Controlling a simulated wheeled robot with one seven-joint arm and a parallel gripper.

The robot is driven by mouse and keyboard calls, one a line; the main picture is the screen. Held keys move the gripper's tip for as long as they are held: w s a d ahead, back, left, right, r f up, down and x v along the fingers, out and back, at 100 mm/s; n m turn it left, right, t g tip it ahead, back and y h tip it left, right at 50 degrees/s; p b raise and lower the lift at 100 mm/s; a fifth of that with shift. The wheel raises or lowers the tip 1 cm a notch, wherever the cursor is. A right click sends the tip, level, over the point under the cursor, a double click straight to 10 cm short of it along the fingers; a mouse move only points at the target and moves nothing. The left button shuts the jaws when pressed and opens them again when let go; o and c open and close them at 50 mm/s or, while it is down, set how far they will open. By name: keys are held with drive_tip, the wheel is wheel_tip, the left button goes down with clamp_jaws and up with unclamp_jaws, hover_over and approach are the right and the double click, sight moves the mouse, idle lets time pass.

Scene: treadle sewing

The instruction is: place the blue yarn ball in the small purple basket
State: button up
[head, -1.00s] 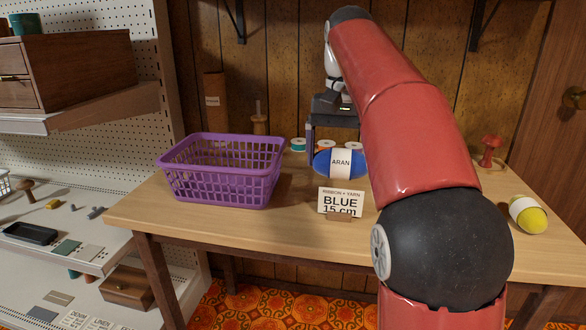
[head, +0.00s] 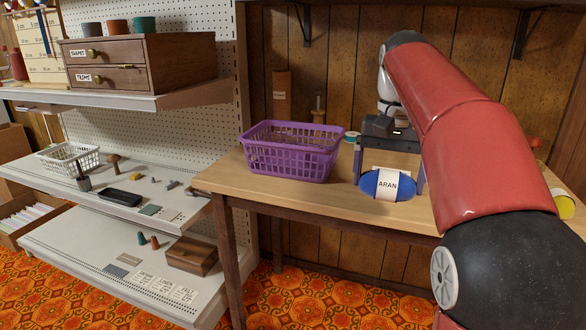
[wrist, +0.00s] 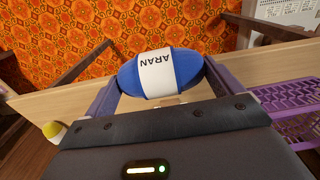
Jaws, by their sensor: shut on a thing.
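The blue yarn ball (head: 370,183) has a white band reading ARAN. My gripper (head: 389,180) is shut on it, one finger at each end; the ball also shows between the fingers in the wrist view (wrist: 188,66). In the head view they are over the front part of the wooden table, to the right of the basket. The small purple basket (head: 290,160) stands upright on the table's left part. Its lattice side also shows at the right of the wrist view (wrist: 291,97). Its inside is mostly hidden, and I see nothing in it.
The wooden table (head: 330,199) has bare room between basket and ball. A yellow yarn ball (head: 563,206) lies at the right, partly behind my arm. A pegboard shelf unit at the left holds a white basket (head: 68,159) and a drawer box (head: 150,64).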

wheel_tip(320, 180, down, 46)
drive_tip(key=s+n, duration=0.1)
drive_tip(key=n, duration=0.2)
drive_tip(key=shift+s, duration=0.15)
